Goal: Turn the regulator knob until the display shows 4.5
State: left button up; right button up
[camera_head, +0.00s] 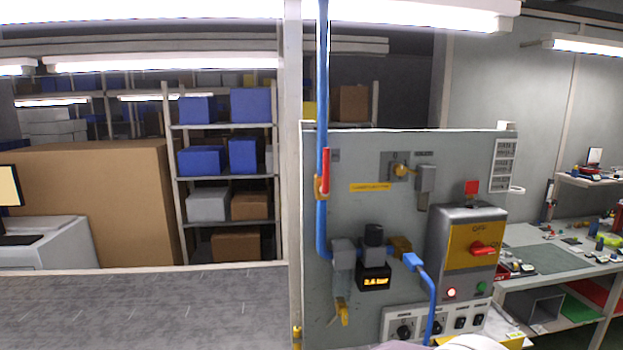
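The regulator knob (374,234) is a black cylinder on top of the regulator, on the grey panel right of the middle. The regulator's black display (375,282) sits just below it with orange digits. They look like about 2.6 bar but are too small to read surely. Nothing touches the knob. Neither of my grippers can be made out in the view. A pale rounded shape shows at the bottom edge below the panel, and I cannot tell what it is.
A blue pipe (323,140) with a red lever valve (326,170) runs down the panel's left side. A blue hose (431,300) leaves the regulator on the right. A control box (466,250) with a red rotary switch (484,248) stands close on the right.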

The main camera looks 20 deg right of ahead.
aim_at(373, 232)
jog(key=z, duration=1.25)
